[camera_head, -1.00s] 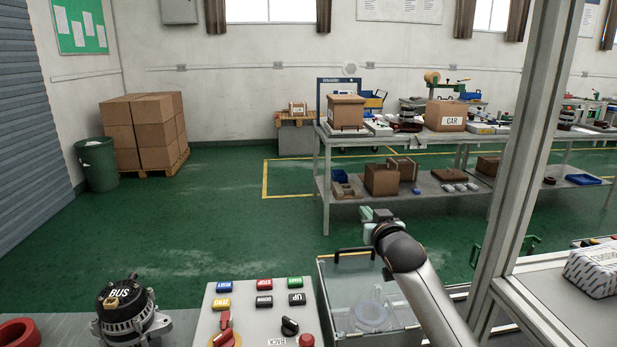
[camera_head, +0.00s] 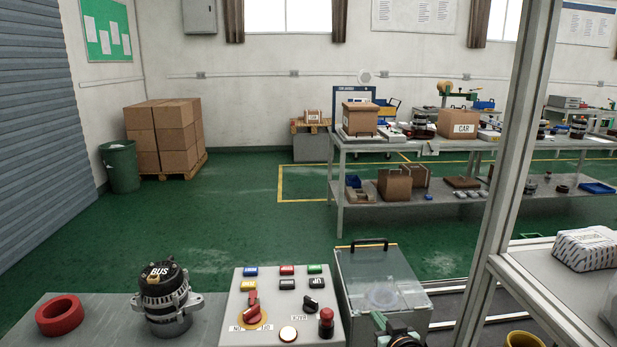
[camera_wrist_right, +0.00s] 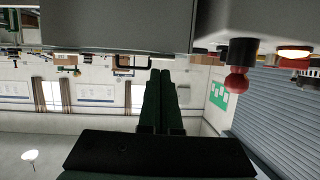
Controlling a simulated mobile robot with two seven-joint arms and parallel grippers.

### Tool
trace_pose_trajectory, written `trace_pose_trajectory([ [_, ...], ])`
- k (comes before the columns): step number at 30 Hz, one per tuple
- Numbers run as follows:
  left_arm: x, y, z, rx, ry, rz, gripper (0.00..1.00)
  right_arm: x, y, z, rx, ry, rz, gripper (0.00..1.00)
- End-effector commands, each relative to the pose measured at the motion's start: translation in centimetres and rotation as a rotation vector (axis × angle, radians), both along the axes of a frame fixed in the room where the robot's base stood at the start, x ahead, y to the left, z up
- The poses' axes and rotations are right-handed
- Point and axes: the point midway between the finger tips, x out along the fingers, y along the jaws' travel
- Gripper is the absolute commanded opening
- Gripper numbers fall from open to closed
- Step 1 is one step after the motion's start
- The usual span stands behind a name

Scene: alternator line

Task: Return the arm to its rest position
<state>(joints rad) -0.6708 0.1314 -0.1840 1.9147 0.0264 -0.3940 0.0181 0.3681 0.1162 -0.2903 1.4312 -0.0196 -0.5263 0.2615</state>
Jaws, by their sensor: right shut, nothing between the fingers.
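My right gripper (camera_head: 385,327) is low in the head view, at the bottom edge in front of the clear-lidded box (camera_head: 382,287). Only a small part of it and of my arm shows there. In the right wrist view its two dark fingers (camera_wrist_right: 165,95) lie together with nothing between them. That view is upside down, with the ceiling at the bottom. My left gripper is in neither view.
An alternator (camera_head: 165,298) and red ring (camera_head: 60,316) lie further left. An aluminium post (camera_head: 508,170) rises right.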

Motion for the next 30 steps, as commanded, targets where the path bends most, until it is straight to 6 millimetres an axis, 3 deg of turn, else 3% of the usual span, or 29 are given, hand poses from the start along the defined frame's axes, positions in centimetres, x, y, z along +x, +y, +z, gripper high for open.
trace_pose_trajectory([
  [1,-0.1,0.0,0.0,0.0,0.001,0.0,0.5,-2.5,0.0,-3.0,0.001,0.039,0.007,0.0],
  [3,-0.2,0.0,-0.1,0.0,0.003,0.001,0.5,-5.6,0.1,-6.1,-0.002,0.079,0.017,0.0],
  [9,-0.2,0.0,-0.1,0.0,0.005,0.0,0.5,-15.3,-0.1,-13.2,-0.01,0.194,0.04,0.0],
  [15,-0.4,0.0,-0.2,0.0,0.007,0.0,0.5,-25.5,-0.5,-17.6,-0.02,0.303,0.057,0.0],
  [18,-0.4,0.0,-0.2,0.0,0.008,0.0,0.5,-29.9,-0.7,-18.7,-0.027,0.349,0.063,0.0],
  [21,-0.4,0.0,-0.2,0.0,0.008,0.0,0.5,-33.0,-0.9,-19.2,-0.033,0.382,0.069,0.0],
  [24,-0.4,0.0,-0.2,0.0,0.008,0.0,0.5,-34.9,-1.0,-19.4,-0.037,0.4,0.072,0.0],
  [30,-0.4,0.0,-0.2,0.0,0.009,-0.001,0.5,-35.8,-1.0,-19.5,-0.04,0.41,0.074,0.0],
])
